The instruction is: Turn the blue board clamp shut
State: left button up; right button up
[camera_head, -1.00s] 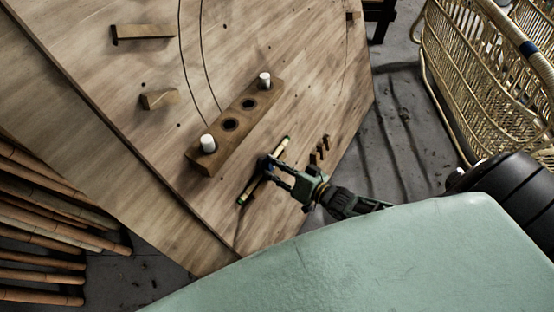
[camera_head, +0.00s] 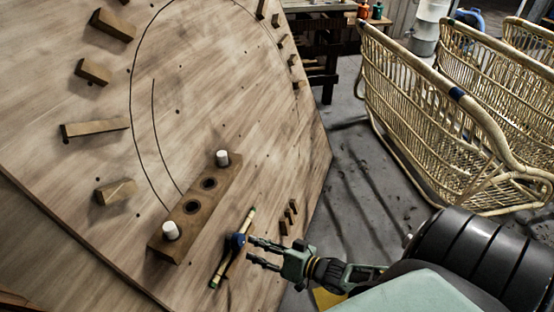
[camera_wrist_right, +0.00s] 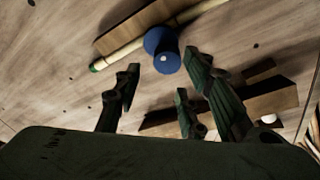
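The blue board clamp (camera_head: 237,241) is a round blue knob on the big wooden board, at the middle of a pale rod (camera_head: 221,268) with a green end. In the right wrist view the blue clamp (camera_wrist_right: 162,48) shows just beyond my fingers, at the top centre, with the rod (camera_wrist_right: 122,53) running beside a wood block. My right gripper (camera_head: 252,251) is open and empty, with its fingertips just right of the clamp. In the wrist view its fingers (camera_wrist_right: 160,82) are spread below the clamp. My left gripper is not in view.
The board (camera_head: 285,130) carries a wooden bar (camera_head: 192,214) with two white pegs, left of the clamp. Small wooden pegs (camera_head: 289,215) stand right of it, and several blocks (camera_head: 95,128) lie farther up. Rattan seats (camera_head: 440,110) stand at the right on grey floor.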

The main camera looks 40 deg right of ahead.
jog(key=v, duration=0.7)
dwell(0.4)
jog(key=s+a+f+n+g+h, duration=0.2)
jog(key=s+a+f+g, duration=0.25)
jog(key=f, duration=0.35)
jog(key=s+a+f+n+g+h, duration=0.25)
jog(key=f+g, duration=0.25)
jog(key=f, duration=0.3)
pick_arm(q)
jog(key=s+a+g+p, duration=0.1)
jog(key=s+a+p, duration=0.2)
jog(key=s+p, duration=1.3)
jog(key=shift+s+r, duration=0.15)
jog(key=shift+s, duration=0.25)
pick_arm(e)
jog(key=s+d+f+g+h, duration=0.1)
jog(key=s+g, duration=0.3)
jog(key=s, duration=1.8)
jog(key=shift+s+d+f, duration=0.15)
jog(key=shift+d, duration=0.05)
